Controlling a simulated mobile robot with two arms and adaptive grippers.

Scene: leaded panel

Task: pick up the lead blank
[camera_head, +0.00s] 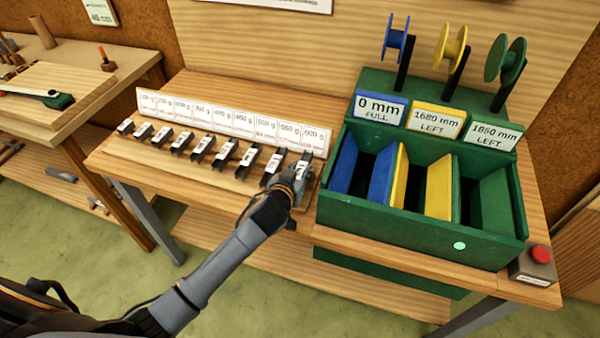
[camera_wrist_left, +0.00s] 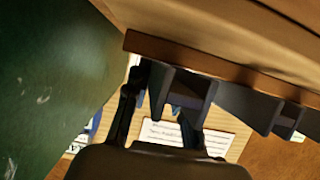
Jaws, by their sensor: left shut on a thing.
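A row of several small grey lead blanks (camera_head: 225,153) with white labels stands on the wooden bench in front of a strip of weight cards (camera_head: 232,118). My left gripper (camera_head: 297,178) is at the right end of the row, shut on the last lead blank (camera_head: 303,167), below the rightmost card. The gripper and wrist hide much of this blank. In the left wrist view, the gripper's dark fingers (camera_wrist_left: 155,112) are around a grey blank (camera_wrist_left: 186,88); whether it is clear of its support I cannot tell. My right gripper is not in view.
A green box (camera_head: 420,225) with blue, yellow and green dividers stands close to the right of the gripper. Colored spools (camera_head: 450,48) rise behind it. A red button (camera_head: 541,254) sits at the bench's right corner. Another bench (camera_head: 75,85) stands at left.

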